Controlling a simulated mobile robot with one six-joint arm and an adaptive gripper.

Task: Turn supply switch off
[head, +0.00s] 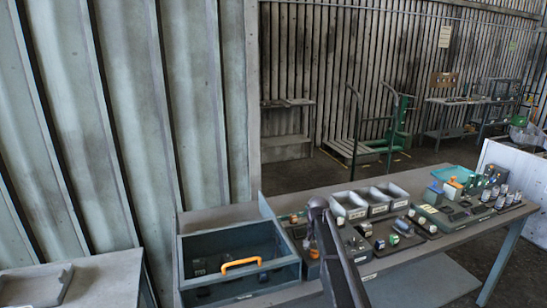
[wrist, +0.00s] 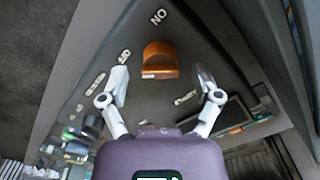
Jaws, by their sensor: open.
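In the wrist view an orange switch lever (wrist: 160,62) stands out from a dark grey panel (wrist: 140,95). A white label (wrist: 158,17) lies beyond it; it reads "ON" turned upside down. My gripper (wrist: 161,82) is open, with one pale finger on each side of the lever and a gap on both sides. The fingertips are level with the lever's near end, and I see no contact. Smaller white markings lie left and right of the lever, too blurred to read. I cannot pick out the switch or my fingertips in the head view.
A blue-grey open box with an orange handle (head: 241,264) stands on the workbench (head: 430,250). Grey labelled bins (head: 350,205), small fittings and a green device (head: 455,212) crowd the bench. My arm crosses in front of them. A corrugated wall (head: 120,120) stands left; open floor lies behind.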

